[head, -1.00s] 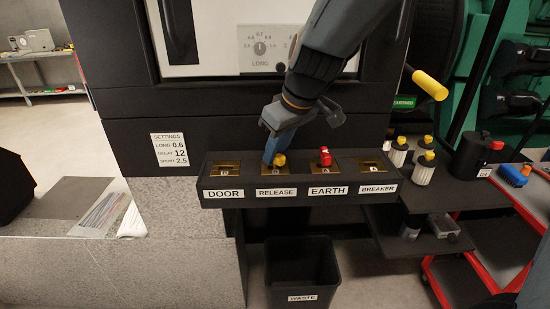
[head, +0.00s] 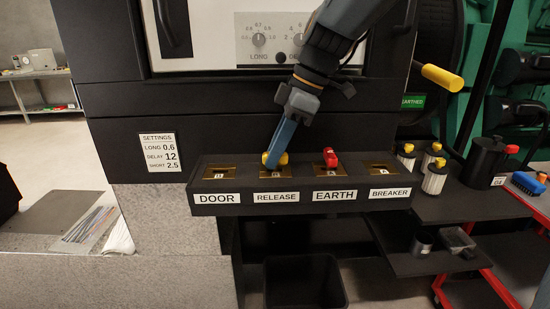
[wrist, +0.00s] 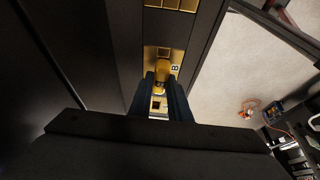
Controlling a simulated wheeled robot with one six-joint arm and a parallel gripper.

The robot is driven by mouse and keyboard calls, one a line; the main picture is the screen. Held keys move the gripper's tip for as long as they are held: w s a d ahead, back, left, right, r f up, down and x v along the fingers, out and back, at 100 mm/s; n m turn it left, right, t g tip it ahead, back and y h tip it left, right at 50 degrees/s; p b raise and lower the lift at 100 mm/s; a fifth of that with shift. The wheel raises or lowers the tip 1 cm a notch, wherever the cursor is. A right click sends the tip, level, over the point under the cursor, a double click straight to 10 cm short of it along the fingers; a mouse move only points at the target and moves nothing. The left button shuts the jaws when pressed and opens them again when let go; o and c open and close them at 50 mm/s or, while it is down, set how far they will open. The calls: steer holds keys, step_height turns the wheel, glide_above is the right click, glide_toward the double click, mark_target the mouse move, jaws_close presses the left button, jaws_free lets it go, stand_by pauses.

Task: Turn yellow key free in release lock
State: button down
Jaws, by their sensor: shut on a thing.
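The yellow key (head: 283,159) stands in the brass plate (head: 279,173) of the lock labelled RELEASE. My gripper (head: 270,160) is shut on the yellow key and comes down to it from above. In the wrist view the yellow key (wrist: 161,72) shows between the two dark fingers (wrist: 163,88), over a brass plate with a dark square hole. The fingers cover part of the key, and I cannot tell how far it is turned or how deep it sits.
A red key (head: 330,157) stands in the EARTH lock to the right. The DOOR lock (head: 220,173) and BREAKER lock (head: 380,169) hold no key. A yellow-ended handle (head: 442,76) juts out at right. Yellow-topped containers (head: 434,177) stand on the right shelf. A black bin (head: 305,282) is below.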

steer(key=shift+n, duration=0.4)
steer(key=c, duration=1.6)
jaws_free()
